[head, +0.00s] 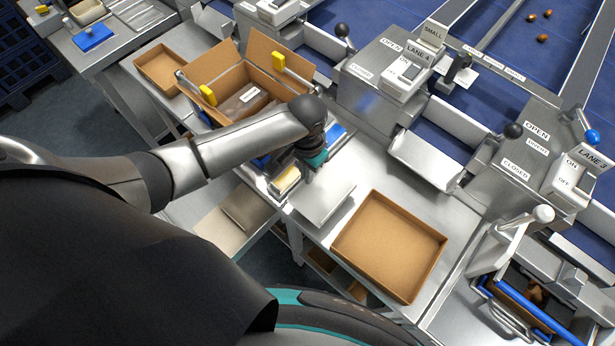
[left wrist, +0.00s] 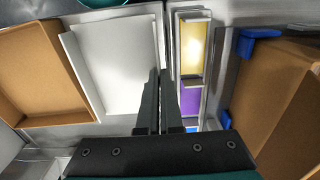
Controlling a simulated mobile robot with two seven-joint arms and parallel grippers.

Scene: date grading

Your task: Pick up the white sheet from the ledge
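The white sheet (head: 322,199) lies flat on a small ledge on the steel table, left of an empty cardboard tray. In the left wrist view the sheet (left wrist: 116,62) fills the area left of the fingers, with a pale strip along its left side. My left gripper (head: 311,172) is over the sheet's upper-left edge in the head view. In the left wrist view its fingertips (left wrist: 160,72) are close together at the sheet's right edge, with a narrow gap between them. I cannot tell whether they touch the sheet. My right gripper is out of view.
The empty cardboard tray (head: 390,246) stands right of the sheet. An open carton (head: 282,60) with yellow clips stands behind my left arm. A narrow holder with yellow, purple and blue blocks (left wrist: 192,60) runs beside the fingers. Lane chutes and levers (head: 513,131) line the back right.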

